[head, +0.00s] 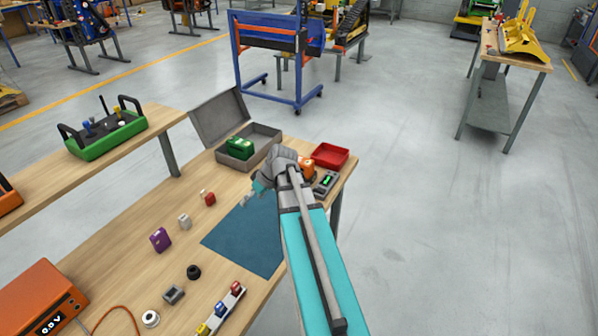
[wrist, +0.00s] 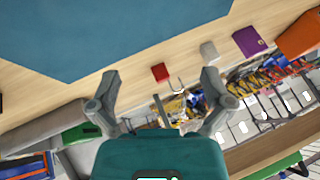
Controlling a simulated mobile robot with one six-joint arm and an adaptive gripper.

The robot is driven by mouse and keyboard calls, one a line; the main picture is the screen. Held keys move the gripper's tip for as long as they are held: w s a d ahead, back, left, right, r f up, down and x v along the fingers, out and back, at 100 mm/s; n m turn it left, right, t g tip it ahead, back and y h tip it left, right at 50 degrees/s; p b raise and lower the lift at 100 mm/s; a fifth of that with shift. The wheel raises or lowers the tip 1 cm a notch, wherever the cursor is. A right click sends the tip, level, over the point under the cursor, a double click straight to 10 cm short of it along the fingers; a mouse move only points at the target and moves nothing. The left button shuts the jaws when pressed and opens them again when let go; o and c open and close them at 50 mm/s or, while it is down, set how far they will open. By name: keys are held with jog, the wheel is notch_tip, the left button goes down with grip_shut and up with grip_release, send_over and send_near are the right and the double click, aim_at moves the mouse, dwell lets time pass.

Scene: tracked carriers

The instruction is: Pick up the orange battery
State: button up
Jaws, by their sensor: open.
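The orange battery (head: 306,167) stands near the far right corner of the workbench, just right of my wrist in the head view. My arm hides part of it. It sits beside a dark device with a green display (head: 325,182), and I cannot tell whether they touch. My gripper (head: 250,198) is over the far part of the blue mat, left of the battery. In the wrist view my gripper (wrist: 161,82) has its two fingers spread with nothing between them. The battery does not show clearly in the wrist view.
A red tray (head: 330,156) lies behind the battery. An open grey case (head: 265,135) holds green batteries (head: 240,147). The blue mat (head: 240,240) is bare. Red, grey and purple blocks (head: 160,239) stand left of it. An orange power supply (head: 38,300) is at near left.

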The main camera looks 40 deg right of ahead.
jog(key=d+r+n+t+y+b, duration=0.1)
jog(key=d+t+b, duration=0.3)
jog(key=d, duration=1.3)
jog(key=n+t+h, duration=0.1)
jog(key=t, duration=0.4)
send_near(302, 160)
jog(key=v, duration=0.4)
jog(key=shift+w+r, duration=0.1)
jog(key=shift+r, duration=0.05)
jog(key=shift+w+b, duration=0.1)
jog(key=shift+b, duration=0.2)
jog(key=b+x, duration=0.1)
jog(key=x, duration=0.3)
jog(key=b+x, duration=0.2)
jog(key=x, duration=0.2)
jog(key=shift+f, duration=0.2)
jog(key=shift+w+a, duration=0.1)
jog(key=shift+w, duration=0.1)
jog(key=shift+b+x, duration=1.1)
jog(key=shift+x, duration=1.5)
jog(key=shift+a+f, duration=0.1)
